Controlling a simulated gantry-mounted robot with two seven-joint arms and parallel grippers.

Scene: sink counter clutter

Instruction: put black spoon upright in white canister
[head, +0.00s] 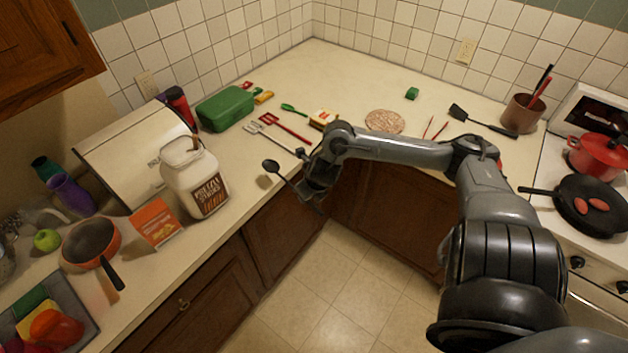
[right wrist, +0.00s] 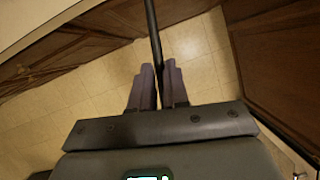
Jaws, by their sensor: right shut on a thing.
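The black spoon (head: 271,166) is in my right gripper (head: 310,190), which is shut on its handle. The spoon's bowl points left and up, over the counter's front edge, and the handle is tilted. In the right wrist view the dark handle (right wrist: 153,30) runs up from between the closed fingers (right wrist: 158,88). The white canister (head: 180,168) stands upright on the counter left of the spoon, with a brown label on its front. The spoon is apart from it. I cannot tell whether its top is open. My left gripper is not in view.
A bread box (head: 130,145) stands behind the canister and an orange box (head: 155,222) in front of it. A green container (head: 226,107) and several utensils lie farther back. Pans (head: 590,205) are at the right. Floor (head: 320,290) lies below my right gripper.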

